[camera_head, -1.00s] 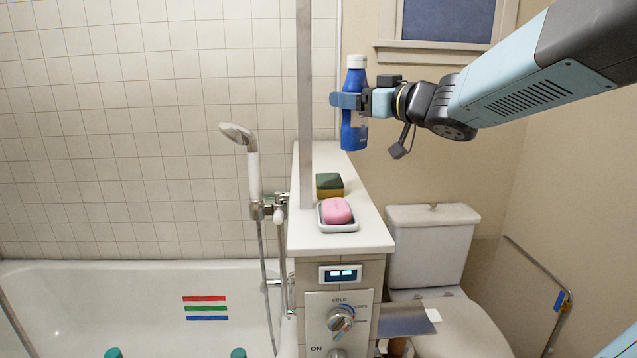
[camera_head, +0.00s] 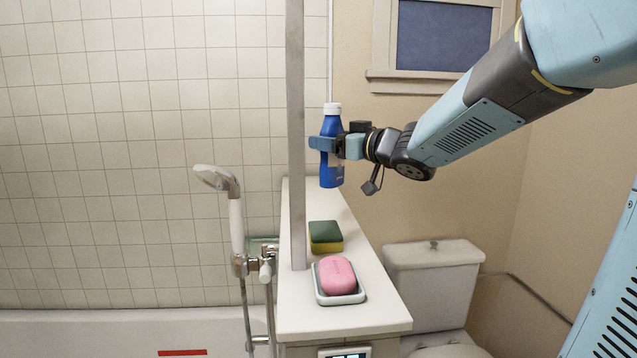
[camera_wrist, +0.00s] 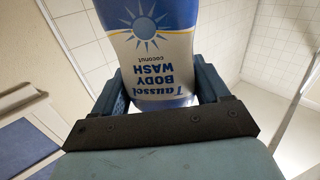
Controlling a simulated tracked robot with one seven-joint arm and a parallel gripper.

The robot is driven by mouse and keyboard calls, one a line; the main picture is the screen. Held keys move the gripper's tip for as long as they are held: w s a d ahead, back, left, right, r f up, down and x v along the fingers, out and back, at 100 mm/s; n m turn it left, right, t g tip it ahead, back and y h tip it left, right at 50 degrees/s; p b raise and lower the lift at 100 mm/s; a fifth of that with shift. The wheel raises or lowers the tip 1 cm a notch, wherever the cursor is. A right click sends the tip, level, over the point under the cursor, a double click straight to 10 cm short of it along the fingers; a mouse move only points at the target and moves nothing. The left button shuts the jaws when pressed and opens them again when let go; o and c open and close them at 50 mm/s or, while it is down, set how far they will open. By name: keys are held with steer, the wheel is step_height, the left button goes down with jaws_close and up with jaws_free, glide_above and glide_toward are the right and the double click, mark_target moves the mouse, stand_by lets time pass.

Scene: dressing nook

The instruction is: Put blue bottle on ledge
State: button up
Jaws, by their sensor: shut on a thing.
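The blue bottle (camera_head: 332,174) with a white cap is upright in my gripper (camera_head: 322,144), over the far part of the white ledge (camera_head: 350,245). Its lower end overlaps the ledge's far end in the head view; I cannot tell whether it touches. In the wrist view the bottle's body wash label (camera_wrist: 160,60) appears upside down between the two fingers of my gripper (camera_wrist: 160,88), which is shut on it.
A green and yellow sponge (camera_head: 325,236) and a pink soap (camera_head: 337,275) in a white dish (camera_head: 341,298) are on the ledge. A metal post (camera_head: 297,140) stands at its left side. A shower head (camera_head: 222,182) is left; a toilet (camera_head: 434,272) is right.

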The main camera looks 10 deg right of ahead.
steer(key=w+a+f, duration=0.2)
steer(key=w+f, duration=0.5)
steer(key=f, duration=0.3)
steer(key=shift+a, duration=0.35)
steer(key=shift+w+f, duration=0.1)
steer(key=o, duration=1.2)
steer(key=shift+o, duration=0.2)
